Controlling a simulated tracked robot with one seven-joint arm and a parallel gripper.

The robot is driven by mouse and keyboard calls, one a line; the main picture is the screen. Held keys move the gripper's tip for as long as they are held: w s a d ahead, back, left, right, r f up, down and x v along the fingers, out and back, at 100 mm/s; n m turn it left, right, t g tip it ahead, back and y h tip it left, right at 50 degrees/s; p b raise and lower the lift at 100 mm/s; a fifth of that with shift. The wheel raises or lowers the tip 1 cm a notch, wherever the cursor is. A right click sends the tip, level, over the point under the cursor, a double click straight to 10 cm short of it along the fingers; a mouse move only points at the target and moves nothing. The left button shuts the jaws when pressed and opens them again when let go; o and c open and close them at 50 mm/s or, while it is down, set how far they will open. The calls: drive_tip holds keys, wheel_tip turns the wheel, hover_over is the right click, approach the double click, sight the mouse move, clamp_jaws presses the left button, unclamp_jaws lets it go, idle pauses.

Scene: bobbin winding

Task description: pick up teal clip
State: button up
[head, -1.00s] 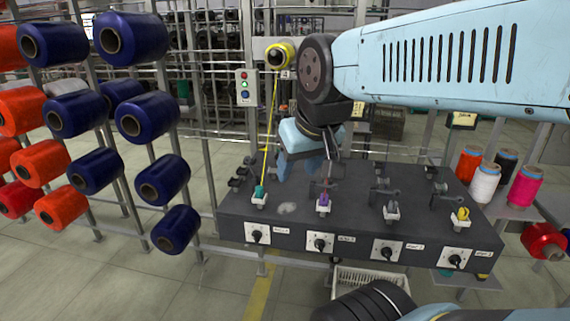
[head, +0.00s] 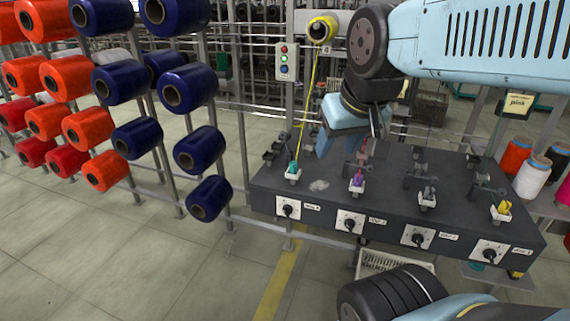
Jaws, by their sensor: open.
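The teal clip (head: 294,168) stands in a white holder at the left end of the dark winding bench (head: 325,218). A yellow thread runs from the yellow bobbin (head: 322,29) down to this clip. My gripper (head: 364,150) hangs over the bench, up and to the right of the teal clip and apart from it. It is open, and its fingers are small and hard to make out against the dark bench. I see nothing held in it.
A purple clip (head: 357,181), a grey clip (head: 429,192) and a yellow clip (head: 503,207) stand along the bench, above dials. Blue spools (head: 187,88) and red spools on a rack fill the left. A white basket (head: 395,262) is under the bench. The left floor is clear.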

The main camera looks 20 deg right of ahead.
idle(0.3)
drive_tip(key=shift+o, duration=0.5)
drive_tip(key=m+g+h, duration=0.2)
drive_tip(key=m+h, duration=0.1)
drive_tip(key=m, duration=0.4)
hover_over(293, 163)
drive_tip(key=s+a, duration=0.2)
wheel_tip(293, 163, down, 16)
drive_tip(key=shift+d+x, duration=0.15)
drive_tip(key=shift+x, duration=1.2)
drive_tip(key=shift+d+x, duration=0.1)
drive_tip(key=shift+x, duration=1.2)
drive_tip(key=shift+w+r, duration=0.1)
